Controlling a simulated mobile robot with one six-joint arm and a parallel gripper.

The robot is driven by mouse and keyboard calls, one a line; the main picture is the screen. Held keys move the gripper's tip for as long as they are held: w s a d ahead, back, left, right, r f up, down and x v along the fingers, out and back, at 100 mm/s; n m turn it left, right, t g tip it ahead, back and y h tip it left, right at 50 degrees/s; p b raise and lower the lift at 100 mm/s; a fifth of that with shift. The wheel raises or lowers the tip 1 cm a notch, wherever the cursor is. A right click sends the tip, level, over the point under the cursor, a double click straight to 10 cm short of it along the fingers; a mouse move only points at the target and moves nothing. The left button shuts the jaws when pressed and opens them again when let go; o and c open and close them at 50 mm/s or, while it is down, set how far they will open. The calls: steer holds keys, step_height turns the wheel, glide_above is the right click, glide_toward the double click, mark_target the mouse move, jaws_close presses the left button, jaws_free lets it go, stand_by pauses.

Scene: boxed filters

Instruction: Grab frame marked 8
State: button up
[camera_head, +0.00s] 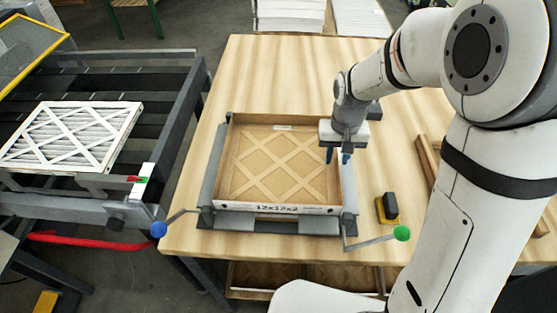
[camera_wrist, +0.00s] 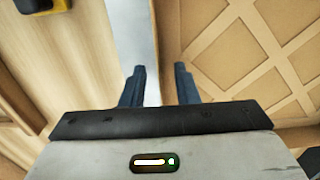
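A shallow cardboard frame (camera_head: 232,170) with a lattice of strips sits in a grey fixture (camera_head: 350,192) on the wooden table. Its front label seems to read "12x12x2"; I cannot make out a mark 8 on anything. My gripper (camera_head: 338,157) points down at the frame's right edge. Its two blue fingers are apart with nothing gripped. In the wrist view, my gripper (camera_wrist: 160,85) has a pale side strip (camera_wrist: 130,35) running behind and between the fingers, with the lattice to the right. I cannot tell how far the fingertips are above that edge.
A white pleated filter (camera_head: 75,137) with a lattice lies on the dark conveyor (camera_head: 165,105) at left. A blue-knobbed lever (camera_head: 159,229) and a green-knobbed lever (camera_head: 401,233) flank the fixture's front. A black-and-yellow item (camera_head: 387,208) lies at right. The table behind the fixture is clear.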

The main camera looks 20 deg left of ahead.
jaws_close()
stand_by(0.3)
